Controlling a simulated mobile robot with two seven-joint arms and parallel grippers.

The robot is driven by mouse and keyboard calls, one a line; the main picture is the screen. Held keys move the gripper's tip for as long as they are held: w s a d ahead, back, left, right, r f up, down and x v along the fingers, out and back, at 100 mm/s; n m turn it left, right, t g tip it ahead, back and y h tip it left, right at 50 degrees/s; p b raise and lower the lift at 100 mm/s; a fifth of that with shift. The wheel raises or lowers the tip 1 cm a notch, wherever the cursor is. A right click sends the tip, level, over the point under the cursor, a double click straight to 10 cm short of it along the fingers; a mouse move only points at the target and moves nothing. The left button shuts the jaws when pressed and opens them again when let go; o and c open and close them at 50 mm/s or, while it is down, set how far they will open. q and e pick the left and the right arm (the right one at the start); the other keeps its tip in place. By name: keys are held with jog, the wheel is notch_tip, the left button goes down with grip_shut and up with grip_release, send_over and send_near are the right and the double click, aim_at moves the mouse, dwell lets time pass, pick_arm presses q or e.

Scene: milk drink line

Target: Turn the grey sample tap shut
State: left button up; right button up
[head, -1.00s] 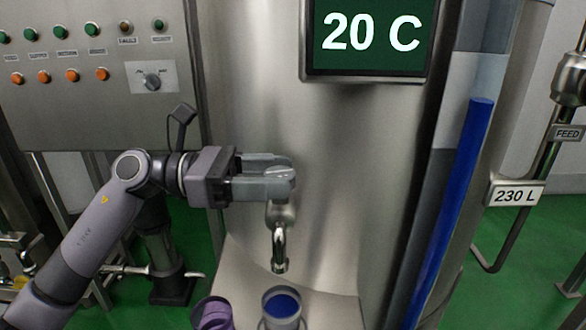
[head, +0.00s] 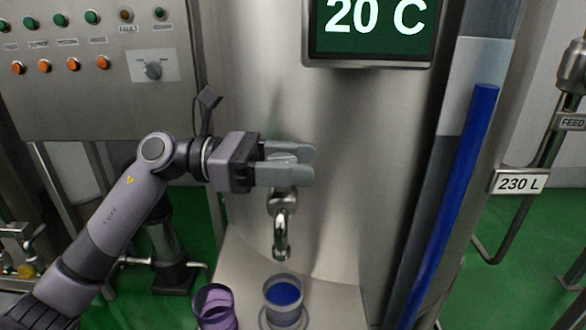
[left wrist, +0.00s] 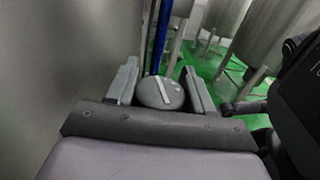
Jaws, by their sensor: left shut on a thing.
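The sample tap (head: 281,236) stands out from the front of the steel tank in the head view, with its shiny spout bent down. Its grey rounded handle (left wrist: 160,93), with a pale line across it, sits between my fingers in the left wrist view. My left gripper (head: 298,164) reaches in level from the left and is shut on this handle, which the fingers mostly hide in the head view. I see no stream below the spout. My right gripper is not in view.
A cup with a blue inside (head: 284,297) stands below the spout on a pale ledge (head: 335,300). A purple cup (head: 215,307) stands left of it. A button panel (head: 90,85) is at the left, a blue upright tube (head: 455,195) at the right.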

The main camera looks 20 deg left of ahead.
aim_at(266, 160)
pick_arm(q)
jog(key=m+g+b, duration=0.1)
jog(key=g, duration=0.1)
jog(key=shift+s+f+m+g+b, duration=0.1)
jog(key=shift+m+g+b, duration=0.3)
jog(key=shift+g, duration=0.3)
jog(key=o, duration=0.7)
jog(key=a+b, duration=0.1)
jog(key=a, duration=0.6)
jog(key=shift+a, duration=0.1)
